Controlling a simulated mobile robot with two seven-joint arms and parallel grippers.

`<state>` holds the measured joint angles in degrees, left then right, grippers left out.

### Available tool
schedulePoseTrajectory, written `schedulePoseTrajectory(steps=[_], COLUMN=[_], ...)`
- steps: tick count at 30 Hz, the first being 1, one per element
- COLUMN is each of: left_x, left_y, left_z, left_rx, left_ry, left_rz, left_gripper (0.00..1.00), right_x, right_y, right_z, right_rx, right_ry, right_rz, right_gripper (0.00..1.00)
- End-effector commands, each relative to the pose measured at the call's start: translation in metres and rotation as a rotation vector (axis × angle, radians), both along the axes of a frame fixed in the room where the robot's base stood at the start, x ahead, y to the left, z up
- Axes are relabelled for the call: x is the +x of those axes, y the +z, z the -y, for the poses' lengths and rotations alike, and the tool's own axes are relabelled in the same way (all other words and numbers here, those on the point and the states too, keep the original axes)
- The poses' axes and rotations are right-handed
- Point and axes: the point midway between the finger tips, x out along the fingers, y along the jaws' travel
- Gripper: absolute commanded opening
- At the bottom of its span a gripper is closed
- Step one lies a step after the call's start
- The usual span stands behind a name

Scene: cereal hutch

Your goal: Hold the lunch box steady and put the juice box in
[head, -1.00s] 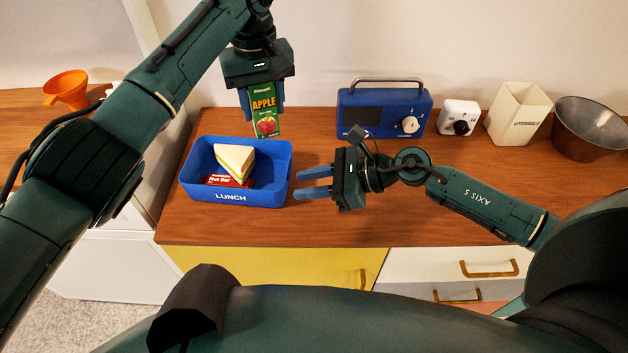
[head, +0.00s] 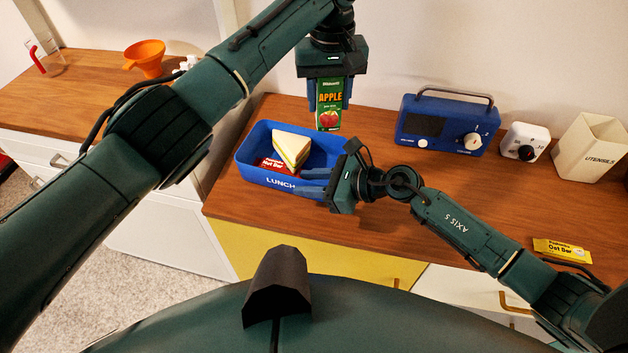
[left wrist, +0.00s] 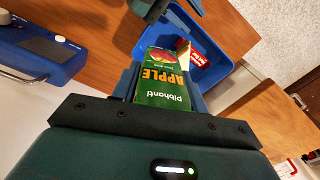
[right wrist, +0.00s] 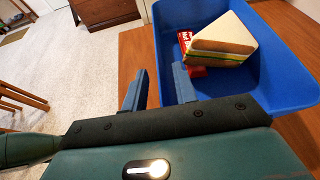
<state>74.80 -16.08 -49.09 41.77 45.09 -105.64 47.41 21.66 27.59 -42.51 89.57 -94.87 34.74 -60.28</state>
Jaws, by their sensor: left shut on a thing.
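The green apple juice box (head: 329,105) is upright in my left gripper (head: 329,95), which is shut on it. It is held near the back right of the blue lunch box (head: 262,137). In the left wrist view, the juice box (left wrist: 163,85) shows between the fingers, with the lunch box (left wrist: 220,70) beyond. A sandwich (head: 291,148) and a red nut bar (head: 270,165) lie in the lunch box's left part. My right gripper (head: 314,182) is open at the lunch box's front right corner. In the right wrist view, its fingers (right wrist: 158,88) are apart beside the wall; contact is unclear.
A blue radio (head: 446,124), a white timer (head: 525,142) and a cream utensil holder (head: 590,147) stand at the right back of the counter. A yellow oat bar (head: 561,249) lies at the front right. An orange funnel (head: 145,57) is on the left counter.

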Motion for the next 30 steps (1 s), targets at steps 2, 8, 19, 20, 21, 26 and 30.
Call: schedulePoseTrajectory(steps=[2,8,19,20,21,26,30], left_x=[0.0000,0.0000,0.0000,0.0001,0.0001,0.0001,0.0001], left_y=[0.0006,0.0006,0.0006,0.0006,0.0006,0.0006,0.0005], left_z=[0.0002,0.0002,0.0002,0.0002,0.0002,0.0002,0.0002], left_rx=[-0.001,0.000,-0.001,0.000,0.000,0.000,-0.001], left_ry=[0.000,0.000,0.000,0.000,0.000,0.000,0.001], left_rz=[0.001,0.001,0.001,0.001,0.001,0.001,0.001], left_gripper=[0.15,0.15,0.15,0.15,0.15,0.15,0.15], right_x=[0.0000,-0.0002,-0.0002,-0.0002,-0.0002,-0.0002,-0.0002], right_y=[0.0001,0.0001,0.0001,0.0001,0.0001,0.0000,0.0000], right_z=[0.0002,0.0004,0.0006,0.0006,0.0006,0.0007,0.0007], right_rx=[0.000,0.000,0.000,0.000,0.000,0.000,0.000], right_ry=[0.000,0.000,0.000,0.000,0.000,0.000,0.000], right_rz=[0.000,-0.001,-0.001,-0.001,-0.001,-0.001,-0.001], right_gripper=[0.25,0.09,0.00,0.00,0.00,0.00,0.00])
